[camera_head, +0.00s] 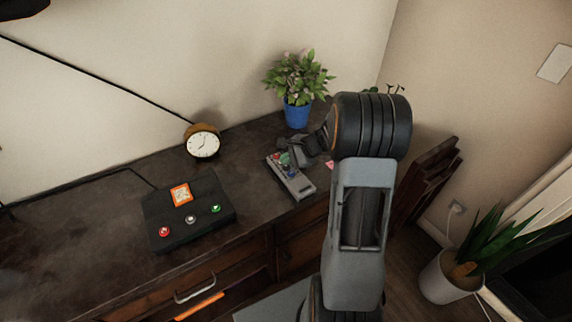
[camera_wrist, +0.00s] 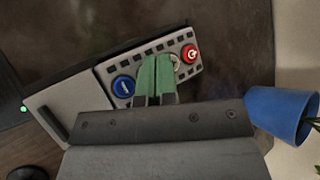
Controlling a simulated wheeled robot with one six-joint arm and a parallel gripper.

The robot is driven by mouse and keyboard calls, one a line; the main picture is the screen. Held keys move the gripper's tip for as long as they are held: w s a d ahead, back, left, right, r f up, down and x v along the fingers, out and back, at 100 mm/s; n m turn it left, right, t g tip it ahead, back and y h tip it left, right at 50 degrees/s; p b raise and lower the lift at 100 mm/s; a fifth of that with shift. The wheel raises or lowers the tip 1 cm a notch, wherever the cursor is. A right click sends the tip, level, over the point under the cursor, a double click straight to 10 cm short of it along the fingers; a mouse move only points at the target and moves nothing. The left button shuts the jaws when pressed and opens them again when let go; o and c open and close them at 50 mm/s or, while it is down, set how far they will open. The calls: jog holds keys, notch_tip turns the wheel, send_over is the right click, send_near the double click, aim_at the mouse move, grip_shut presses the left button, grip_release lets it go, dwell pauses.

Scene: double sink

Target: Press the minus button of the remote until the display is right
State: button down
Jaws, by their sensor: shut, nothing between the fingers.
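The grey remote (camera_head: 292,180) lies on the dark countertop, below and left of the blue plant pot. In the wrist view it (camera_wrist: 62,92) lies slanted, with a round blue button (camera_wrist: 123,87) bearing a pale bar like a minus sign and a red button (camera_wrist: 190,54) with a white symbol. A pale button (camera_wrist: 175,63) between them is partly hidden by my gripper. My gripper (camera_wrist: 156,64) is shut and empty, its green fingertips over the button strip, right of the blue button. I cannot tell whether they touch the remote. No readable display shows on the remote.
A black box (camera_head: 215,217) with an orange-framed square (camera_head: 181,194) and red, white and green buttons sits left of the remote. A round clock (camera_head: 203,142) stands behind it. The blue pot (camera_head: 297,114) with a plant is close to my gripper. Bare countertop (camera_head: 80,220) lies left.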

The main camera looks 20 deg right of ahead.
aim_at(287, 167)
jog(key=shift+r, duration=0.15)
jog(key=shift+r+p, duration=1.85)
jog(key=shift+r, duration=0.55)
